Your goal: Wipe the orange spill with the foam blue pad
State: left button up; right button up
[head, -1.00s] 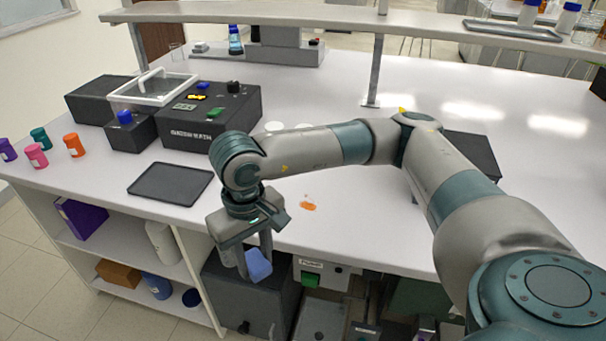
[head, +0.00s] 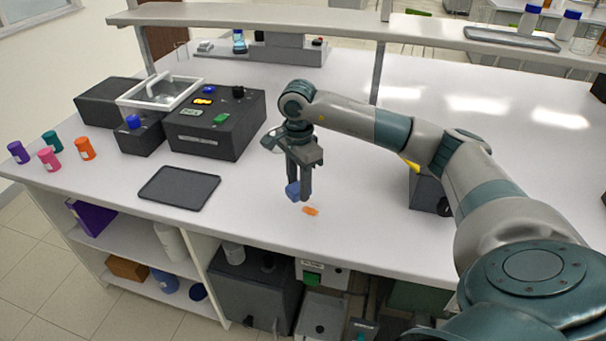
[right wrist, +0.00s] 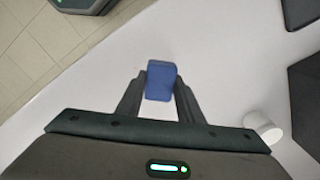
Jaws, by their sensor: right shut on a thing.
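The orange spill (head: 311,211) is a small patch on the white bench top, near its front edge. My right gripper (head: 300,196) is shut on the blue foam pad (head: 292,190) just behind and to the left of the spill. The pad also shows between the fingers in the right wrist view (right wrist: 160,81). I cannot tell whether the pad touches the bench. The spill cannot be made out in the right wrist view. My left gripper is not in view.
A dark tray (head: 180,187) lies to the left on the bench (head: 360,235). A dark bath unit (head: 218,140) stands behind it. Orange (head: 85,149), pink (head: 49,159), teal and purple jars stand at the far left. The bench around the spill is mostly clear.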

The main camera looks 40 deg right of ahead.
jog(key=shift+w+d+m, duration=0.1)
jog(key=shift+d+m, duration=0.5)
jog(key=shift+d, duration=0.2)
